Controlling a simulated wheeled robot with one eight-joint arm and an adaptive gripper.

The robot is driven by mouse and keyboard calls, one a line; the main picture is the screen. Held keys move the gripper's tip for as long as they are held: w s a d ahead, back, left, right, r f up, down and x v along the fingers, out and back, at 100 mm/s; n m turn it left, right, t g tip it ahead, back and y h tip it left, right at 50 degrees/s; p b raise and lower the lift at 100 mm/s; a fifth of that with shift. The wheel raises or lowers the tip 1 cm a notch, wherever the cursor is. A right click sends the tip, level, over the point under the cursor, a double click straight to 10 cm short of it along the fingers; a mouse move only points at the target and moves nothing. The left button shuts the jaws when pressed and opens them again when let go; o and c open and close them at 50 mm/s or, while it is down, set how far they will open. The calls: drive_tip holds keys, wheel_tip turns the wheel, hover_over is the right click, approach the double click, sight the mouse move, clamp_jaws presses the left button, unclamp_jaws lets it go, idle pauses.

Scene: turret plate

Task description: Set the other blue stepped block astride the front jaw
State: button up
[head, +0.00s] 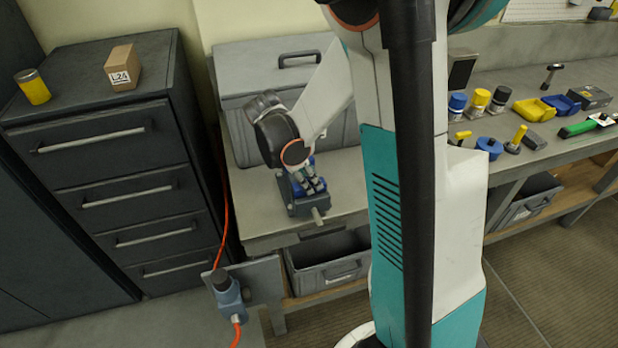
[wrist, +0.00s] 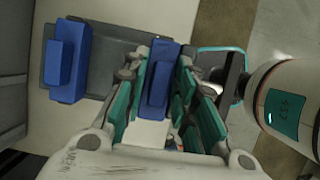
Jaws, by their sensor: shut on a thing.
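My gripper (wrist: 160,85) is shut on a blue stepped block (wrist: 160,75), which lies between its teal-padded fingers in the wrist view. The block is over the right-hand end of the grey vise (wrist: 108,66), where the front jaw is mostly hidden by block and fingers. I cannot tell whether the block touches the jaw. A second blue stepped block (wrist: 68,60) sits across the vise's other end, at left. In the head view the vise (head: 306,208) stands on the bench under my gripper (head: 308,184); the fingers partly hide the blue pieces.
A grey toolbox (head: 270,95) stands behind the vise. My column blocks the middle of the head view. To its right, the bench holds yellow and blue bins (head: 535,110), cans (head: 480,100) and tools. A drawer cabinet (head: 105,165) stands at left.

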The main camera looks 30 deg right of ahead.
drive_tip(key=o, duration=1.1)
drive_tip(key=shift+o, duration=0.2)
drive_tip(key=shift+r, duration=0.1)
drive_tip(key=v, duration=1.2)
drive_tip(key=s+a+f+m+t+y+b, duration=0.1)
drive_tip(key=s+a+m+t+y+b, duration=0.1)
drive_tip(key=s+m, duration=0.5)
drive_tip(key=s+a+f+m+t+y+b, duration=0.1)
drive_tip(key=s+a+m+t+y+b, duration=0.1)
drive_tip(key=s+a+m+t+b, duration=0.3)
drive_tip(key=s+a+m+t, duration=0.1)
drive_tip(key=s+a+m, duration=0.1)
drive_tip(key=shift+a+f+m, duration=0.25)
drive_tip(key=shift+a+m, duration=0.15)
